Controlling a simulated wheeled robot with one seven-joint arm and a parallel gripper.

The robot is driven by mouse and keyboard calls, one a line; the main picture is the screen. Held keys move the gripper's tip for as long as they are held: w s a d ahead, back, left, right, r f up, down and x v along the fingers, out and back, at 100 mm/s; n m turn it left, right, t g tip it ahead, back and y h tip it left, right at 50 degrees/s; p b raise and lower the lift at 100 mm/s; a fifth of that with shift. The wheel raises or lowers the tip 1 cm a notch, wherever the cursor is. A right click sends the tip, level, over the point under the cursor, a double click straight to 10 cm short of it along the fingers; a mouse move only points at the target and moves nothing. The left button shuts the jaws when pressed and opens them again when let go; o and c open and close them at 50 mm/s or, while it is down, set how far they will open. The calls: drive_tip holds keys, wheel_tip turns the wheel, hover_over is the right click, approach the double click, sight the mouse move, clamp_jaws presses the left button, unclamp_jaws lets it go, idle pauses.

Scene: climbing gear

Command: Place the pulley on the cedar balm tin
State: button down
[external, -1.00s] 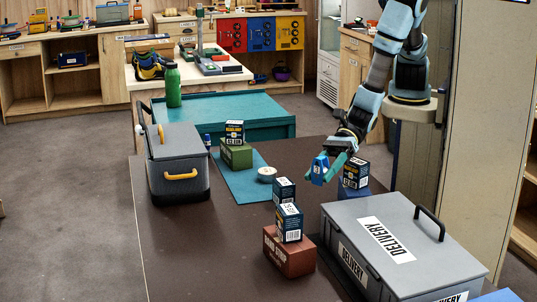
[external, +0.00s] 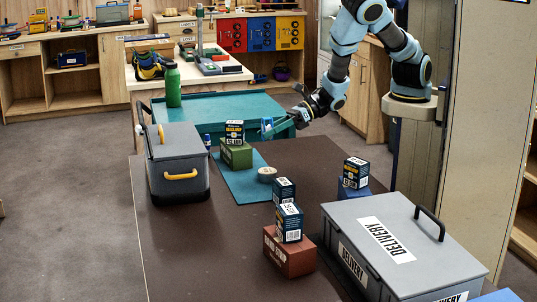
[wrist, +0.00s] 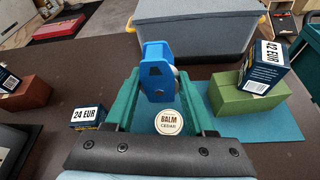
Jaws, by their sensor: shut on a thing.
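The blue pulley (wrist: 156,62) is clamped between the green fingers of my gripper (wrist: 160,82) in the wrist view. In the external view my gripper (external: 270,127) is up in the air above the far part of the table, and the pulley (external: 267,122) shows only small there. The cedar balm tin (wrist: 168,122) is a round, pale-lidded tin reading "BALM CEDAR". It lies flat on the teal mat, and also shows in the external view (external: 267,174). The pulley is apart from the tin and above it.
A green block (external: 236,153) with a boxed item on top stands on the mat (external: 239,187) beside the tin. A grey cooler (external: 178,165) is at left. A red-brown block (external: 288,253) with boxes and a grey delivery case (external: 400,240) stand nearer.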

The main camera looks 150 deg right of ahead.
sight(269, 170)
wheel_tip(269, 170, down, 10)
drive_tip(key=shift+r+p, duration=0.1)
drive_tip(key=shift+p, duration=0.7)
drive_tip(key=shift+c, duration=1.3)
unclamp_jaws()
drive_tip(key=shift+s, duration=0.1)
drive_tip(key=v, duration=0.2)
drive_tip(key=p+v, duration=0.1)
drive_tip(key=v, duration=0.2)
drive_tip(key=shift+s+a+r, duration=0.15)
drive_tip(key=shift+s+r, duration=0.05)
drive_tip(key=shift+r, duration=0.2)
drive_tip(key=shift+p+v, duration=0.8)
drive_tip(key=shift+p, duration=0.55)
